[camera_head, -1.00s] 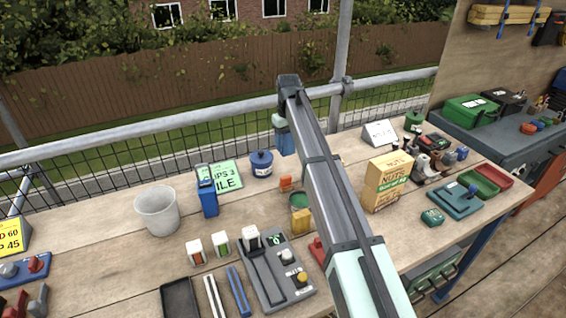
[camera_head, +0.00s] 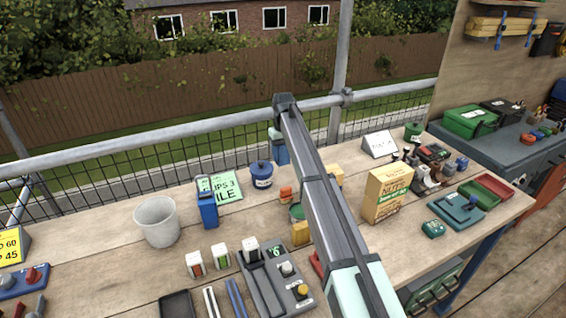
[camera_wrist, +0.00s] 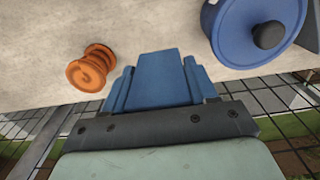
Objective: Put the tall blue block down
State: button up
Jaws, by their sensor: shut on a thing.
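My gripper (camera_head: 278,133) is at the far edge of the bench, next to the railing. In the wrist view my gripper (camera_wrist: 160,88) is shut on a blue block (camera_wrist: 160,72), which stands out between its two blue-sided fingers. In the head view the blue block (camera_head: 282,152) shows below the wrist, partly behind my arm. Its lower end is hard to see, so I cannot tell whether it touches the bench.
A blue pot with a black knob (camera_wrist: 258,30) and an orange spool (camera_wrist: 90,68) stand close by. Another upright blue box (camera_head: 207,210), a white cup (camera_head: 157,222) and a yellow carton (camera_head: 388,193) stand on the bench. Wire mesh railing borders the far edge.

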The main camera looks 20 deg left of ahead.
aim_at(283, 161)
jog(key=shift+f, duration=1.95)
jog(key=shift+f, duration=0.15)
jog(key=o, duration=1.1)
jog(key=shift+c, duration=0.2)
notch_tip(283, 161, up, 12)
jog(key=shift+r, duration=0.15)
jog(key=shift+d, duration=0.1)
